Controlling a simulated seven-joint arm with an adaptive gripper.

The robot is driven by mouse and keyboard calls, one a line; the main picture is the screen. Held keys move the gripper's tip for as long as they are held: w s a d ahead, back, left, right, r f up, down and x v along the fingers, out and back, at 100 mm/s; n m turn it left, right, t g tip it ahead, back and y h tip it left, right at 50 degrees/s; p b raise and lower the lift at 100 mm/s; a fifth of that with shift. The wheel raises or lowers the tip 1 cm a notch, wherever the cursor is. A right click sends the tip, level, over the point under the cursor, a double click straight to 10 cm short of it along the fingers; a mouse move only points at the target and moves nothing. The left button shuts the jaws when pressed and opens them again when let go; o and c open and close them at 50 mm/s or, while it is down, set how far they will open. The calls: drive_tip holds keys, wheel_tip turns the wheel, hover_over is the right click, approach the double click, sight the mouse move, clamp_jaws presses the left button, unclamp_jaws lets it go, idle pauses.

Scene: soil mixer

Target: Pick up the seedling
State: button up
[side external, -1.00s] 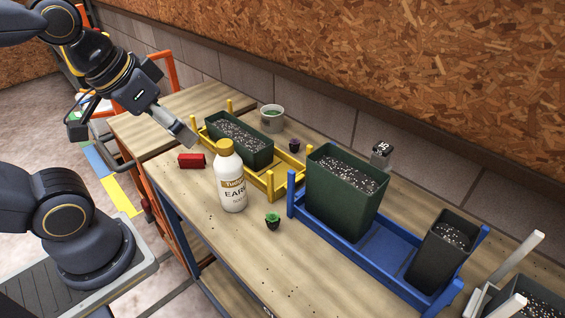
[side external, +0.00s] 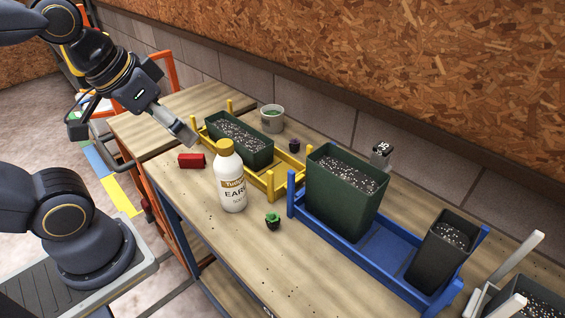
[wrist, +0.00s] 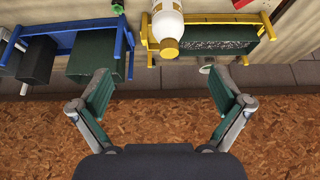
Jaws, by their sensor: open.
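The seedling (side external: 272,222) is a small green plant in a little dark pot. It stands upright on the wooden bench, right of the white bottle in the side view. A small green thing at the top edge of the wrist view (wrist: 117,8) looks like it, cut off by the frame. My gripper (wrist: 155,72) is open with nothing between its fingers in the wrist view. In the side view my gripper (side external: 186,136) is above the bench's left part, well apart from the seedling, and its far finger is hidden.
A white bottle (side external: 231,185) with a gold cap stands between my gripper and the seedling. A yellow rack (side external: 284,183) and a blue rack (side external: 385,250) hold soil-filled pots. The bench front is mostly clear.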

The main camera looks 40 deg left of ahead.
drive_tip(key=shift+c, duration=0.4)
drive_tip(key=c, duration=0.7)
drive_tip(key=g, duration=0.4)
hover_over(272, 216)
drive_tip(key=s, duration=0.3)
wheel_tip(272, 216, down, 10)
drive_tip(key=f, duration=0.3)
drive_tip(key=w+f, duration=0.1)
drive_tip(key=f, duration=0.5)
drive_tip(key=shift+w+f, duration=0.35)
drive_tip(key=shift+f, duration=0.05)
drive_tip(key=shift+w+f, duration=0.25)
drive_tip(key=shift+f, duration=0.75)
drive_tip(key=shift+w+f, duration=0.25)
drive_tip(key=shift+f, duration=0.7)
drive_tip(key=shift+w+f, duration=0.25)
drive_tip(key=shift+f, duration=0.75)
